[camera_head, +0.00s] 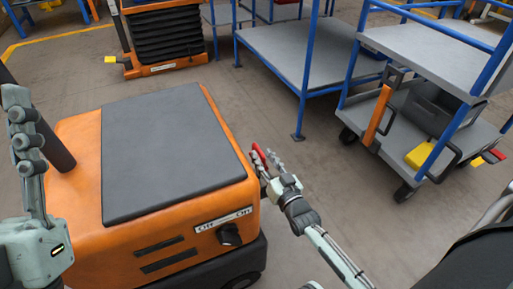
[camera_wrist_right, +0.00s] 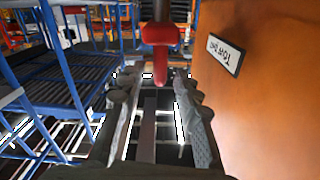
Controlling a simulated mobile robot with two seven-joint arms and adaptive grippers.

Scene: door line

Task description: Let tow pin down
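The tow pin has a red handle (camera_wrist_right: 161,38), seen in the right wrist view beside an orange wall with a label reading TOW PIN (camera_wrist_right: 226,54). In the head view the red handle (camera_head: 259,151) shows at the right side of the orange tow vehicle (camera_head: 170,245), at my fingertips. My right gripper (camera_head: 267,160) is open; in the wrist view its fingers (camera_wrist_right: 155,80) stand apart with the handle's lower end between their tips, and gaps show on both sides. My left gripper (camera_head: 22,105) is raised at the left edge; its finger opening cannot be made out.
A dark flat pad (camera_head: 170,150) covers the vehicle's top, and an Off/On knob (camera_head: 229,234) is on its side. A blue-framed table (camera_head: 300,55) and a grey cart (camera_head: 430,110) stand to the right. Bare floor (camera_head: 350,210) lies between.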

